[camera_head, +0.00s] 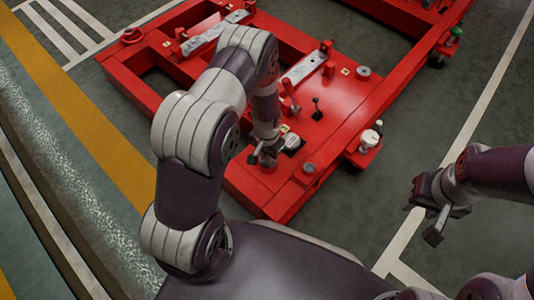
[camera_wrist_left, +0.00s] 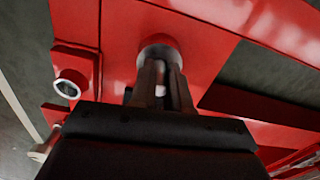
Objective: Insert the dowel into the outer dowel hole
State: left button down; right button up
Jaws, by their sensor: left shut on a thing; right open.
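My left gripper (camera_head: 268,156) is low over the near end of the red pumpset frame (camera_head: 255,192). In the left wrist view its dark fingers (camera_wrist_left: 162,82) are shut on a small pale piece, seemingly the dowel (camera_wrist_left: 161,91), mostly hidden between them. The fingertips point at a round boss (camera_wrist_left: 160,47) on the red surface; I cannot tell whether the dowel is in its hole. A second round socket (camera_wrist_left: 70,84) with a pale rim and dark inside is to the left. My right gripper (camera_head: 440,217) is open and empty, off the frame's right side.
A small black lever (camera_head: 316,109) and a red handle (camera_head: 290,100) stand up from the frame near my left gripper. A grey round fitting (camera_head: 309,168) sits near its front edge. A white-capped fitting (camera_head: 368,139) is at its right edge. The floor (camera_head: 400,185) between frame and right gripper is clear.

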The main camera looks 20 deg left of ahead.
pick_arm(q)
jog(key=shift+f+b, duration=0.3)
jog(key=shift+f, duration=0.3)
